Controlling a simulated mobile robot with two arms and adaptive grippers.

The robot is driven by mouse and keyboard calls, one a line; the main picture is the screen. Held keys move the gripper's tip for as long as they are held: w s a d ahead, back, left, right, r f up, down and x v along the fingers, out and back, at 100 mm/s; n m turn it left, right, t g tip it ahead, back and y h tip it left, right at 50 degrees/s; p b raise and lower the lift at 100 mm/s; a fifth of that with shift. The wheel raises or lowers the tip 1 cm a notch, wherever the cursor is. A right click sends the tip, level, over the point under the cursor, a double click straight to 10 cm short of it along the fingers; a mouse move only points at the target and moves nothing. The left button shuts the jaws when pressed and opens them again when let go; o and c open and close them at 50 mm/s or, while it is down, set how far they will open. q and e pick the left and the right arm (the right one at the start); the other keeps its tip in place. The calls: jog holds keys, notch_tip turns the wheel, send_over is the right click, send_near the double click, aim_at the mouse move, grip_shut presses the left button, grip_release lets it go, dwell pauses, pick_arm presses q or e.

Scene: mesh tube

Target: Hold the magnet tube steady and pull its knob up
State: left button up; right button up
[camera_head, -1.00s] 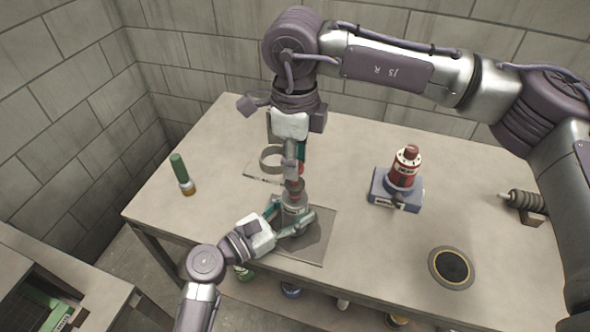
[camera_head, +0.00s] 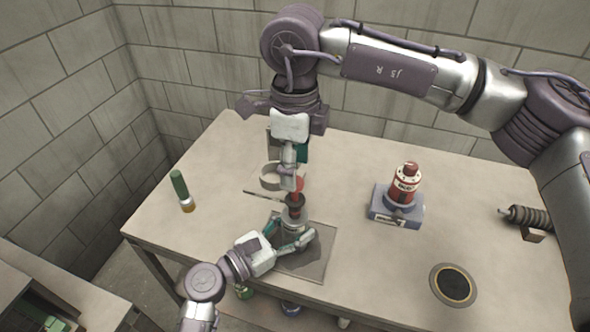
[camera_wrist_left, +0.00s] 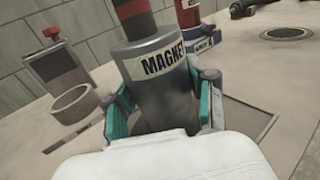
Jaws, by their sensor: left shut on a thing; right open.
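The magnet tube (camera_head: 292,216) is a grey cylinder standing upright on a dark square plate (camera_head: 318,262). Its label shows in the left wrist view (camera_wrist_left: 165,62). My left gripper (camera_head: 288,238) is shut around the tube's body, with a finger on each side. The tube's top is red with a dark band (camera_wrist_left: 132,10); its upper end is cut off in the left wrist view. My right gripper (camera_head: 295,184) points down just above the tube and is open. Its fingers partly hide the red knob, and I cannot tell whether they touch it.
A grey ring holder (camera_head: 270,180) stands behind the tube. A red cylinder (camera_head: 406,182) on a blue base (camera_head: 384,213) stands to the right. A green-handled tool (camera_head: 180,186) is at the left, a round dark disc (camera_head: 453,286) at the front right.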

notch_tip(320, 180, up, 10)
dwell(0.3)
pick_arm(q)
jog(key=o, duration=1.5)
jog(key=shift+c, duration=0.2)
